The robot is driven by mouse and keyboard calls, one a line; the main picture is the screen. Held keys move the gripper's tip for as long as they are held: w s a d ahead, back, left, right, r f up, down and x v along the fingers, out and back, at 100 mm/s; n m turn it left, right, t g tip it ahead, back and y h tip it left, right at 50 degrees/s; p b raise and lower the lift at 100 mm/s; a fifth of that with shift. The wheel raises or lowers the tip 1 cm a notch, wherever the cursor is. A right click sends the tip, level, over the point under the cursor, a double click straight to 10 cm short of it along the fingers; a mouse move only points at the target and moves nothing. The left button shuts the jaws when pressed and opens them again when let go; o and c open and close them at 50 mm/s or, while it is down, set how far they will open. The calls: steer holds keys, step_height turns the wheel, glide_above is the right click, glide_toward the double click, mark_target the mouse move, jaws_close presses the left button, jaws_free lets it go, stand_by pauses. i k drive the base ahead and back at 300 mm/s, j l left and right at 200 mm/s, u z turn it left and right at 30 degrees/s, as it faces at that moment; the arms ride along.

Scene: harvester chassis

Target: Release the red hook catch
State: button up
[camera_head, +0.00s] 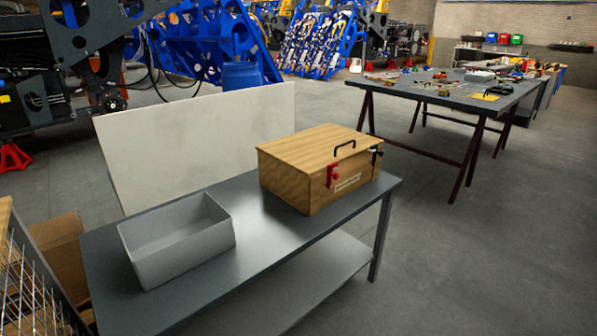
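The red hook catch (333,175) is on the front face of a wooden box (314,166), near that face's left end. It is small in view, and I cannot tell how it is engaged. A dark catch (376,154) is near the right end of the same face. The box's lid is down, with a black handle (345,147) near its front edge and a pale label (347,183) below, between the catches. The box stands on the right part of a grey metal table (255,235). My gripper is not in view.
An open, empty grey bin (178,240) stands on the table's left part. A pale panel (200,145) stands behind the table. A wire-sided crate (30,285) is at the lower left. The floor right of the table is clear; a cluttered workbench (455,92) stands farther back.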

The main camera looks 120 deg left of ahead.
mark_target(335, 175)
steer(key=j+u, duration=0.15)
steer(key=u, duration=3.95)
steer(key=i+l+u, duration=0.45)
steer(key=l, duration=0.25)
steer(key=i+l+u, duration=0.2)
steer(key=l, duration=0.15)
steer(key=i+l, duration=0.1)
steer(key=l, duration=0.2)
steer(key=i+l, duration=0.15)
steer(key=l, duration=0.15)
steer(key=i+l, duration=0.1)
steer(key=l, duration=0.2)
steer(key=i+l, duration=0.15)
steer(key=l, duration=0.15)
steer(key=u, duration=0.05)
